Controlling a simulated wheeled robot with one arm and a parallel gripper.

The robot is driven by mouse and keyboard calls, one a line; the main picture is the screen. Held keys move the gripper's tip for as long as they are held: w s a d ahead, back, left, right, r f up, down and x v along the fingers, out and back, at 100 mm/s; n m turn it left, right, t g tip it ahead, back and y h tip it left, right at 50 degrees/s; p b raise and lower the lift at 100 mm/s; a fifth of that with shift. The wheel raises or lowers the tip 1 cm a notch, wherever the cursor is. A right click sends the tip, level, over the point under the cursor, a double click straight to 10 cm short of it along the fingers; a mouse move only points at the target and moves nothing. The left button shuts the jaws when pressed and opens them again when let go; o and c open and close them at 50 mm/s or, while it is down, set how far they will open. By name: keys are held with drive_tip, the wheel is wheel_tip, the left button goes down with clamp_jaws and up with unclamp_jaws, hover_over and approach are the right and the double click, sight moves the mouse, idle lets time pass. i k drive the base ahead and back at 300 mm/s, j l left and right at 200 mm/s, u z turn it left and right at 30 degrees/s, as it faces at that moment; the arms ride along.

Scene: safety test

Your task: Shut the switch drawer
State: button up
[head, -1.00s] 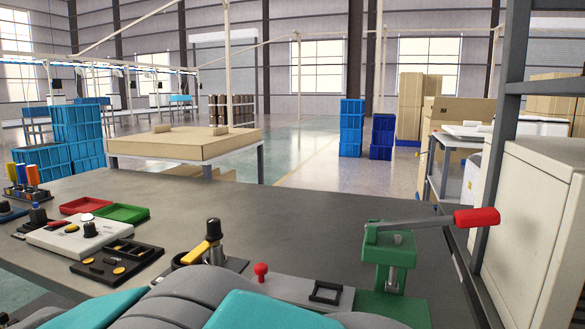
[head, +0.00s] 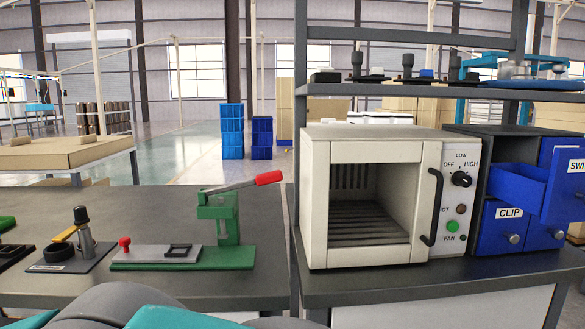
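The switch drawer (head: 562,192) is at the right edge of the head view, in a dark cabinet of blue drawers (head: 480,137). It stands pulled out. Its front carries a label that reads "SWI" before the picture edge cuts it off. The drawer's open top and inside wall show to the left of its front. The drawer labelled CLIP (head: 508,228) sits below it and looks shut. My gripper is not in view; only grey and teal parts of my arm show at the bottom.
A white oven (head: 375,142) with a black handle and knob stands left of the cabinet on the right bench. A shelf (head: 430,91) with several small devices runs above. A green lever press (head: 222,220) stands on the left bench, its red-tipped lever pointing right.

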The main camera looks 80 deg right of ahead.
sight(556, 196)
drive_tip(key=z, duration=4.55)
